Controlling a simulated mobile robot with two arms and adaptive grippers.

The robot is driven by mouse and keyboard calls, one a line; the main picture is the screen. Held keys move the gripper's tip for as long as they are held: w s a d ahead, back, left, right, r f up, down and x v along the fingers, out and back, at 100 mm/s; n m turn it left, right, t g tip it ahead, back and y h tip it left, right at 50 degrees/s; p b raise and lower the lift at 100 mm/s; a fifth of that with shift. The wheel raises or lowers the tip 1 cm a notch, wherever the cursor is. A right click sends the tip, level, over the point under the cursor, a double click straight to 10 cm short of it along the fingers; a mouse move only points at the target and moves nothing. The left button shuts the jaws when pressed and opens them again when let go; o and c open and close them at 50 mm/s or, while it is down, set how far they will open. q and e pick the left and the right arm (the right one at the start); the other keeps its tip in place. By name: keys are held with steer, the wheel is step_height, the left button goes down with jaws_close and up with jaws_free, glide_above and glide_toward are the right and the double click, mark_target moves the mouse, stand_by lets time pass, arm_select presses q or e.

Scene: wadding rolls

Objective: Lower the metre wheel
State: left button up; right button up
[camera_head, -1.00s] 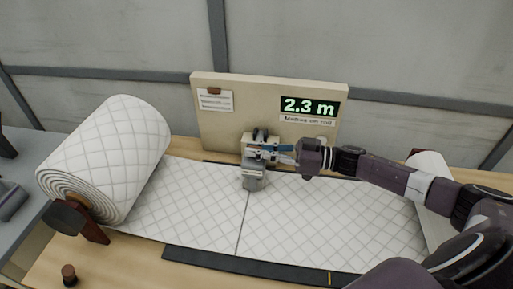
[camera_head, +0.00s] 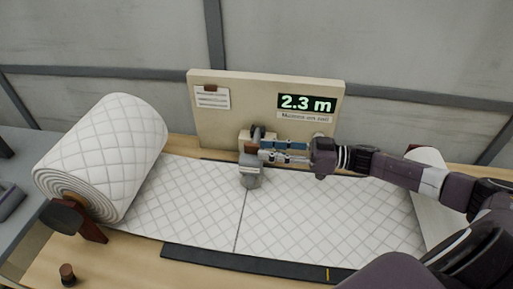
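The metre wheel unit (camera_head: 250,178) stands at the back edge of the quilted wadding (camera_head: 325,215), in front of a beige board. Its grey rounded lower part looks low over the wadding; whether it touches cannot be told. A dark round part and a small reddish-brown block (camera_head: 251,147) show at its top. My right gripper (camera_head: 266,150) reaches in from the right, its fingertips at the brown block. The fingers overlap the unit, so whether they grip it cannot be told. My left gripper is out of view.
The beige board (camera_head: 220,125) carries a display (camera_head: 306,103) reading 2.3 m. A big wadding roll (camera_head: 105,150) lies at the left on a brown support. A dark strip (camera_head: 250,262) runs along the front. A small brown peg (camera_head: 68,274) stands at front left.

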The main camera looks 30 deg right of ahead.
steer(key=v, duration=0.7)
steer(key=shift+s+d, duration=0.2)
steer(key=shift+f, duration=0.1)
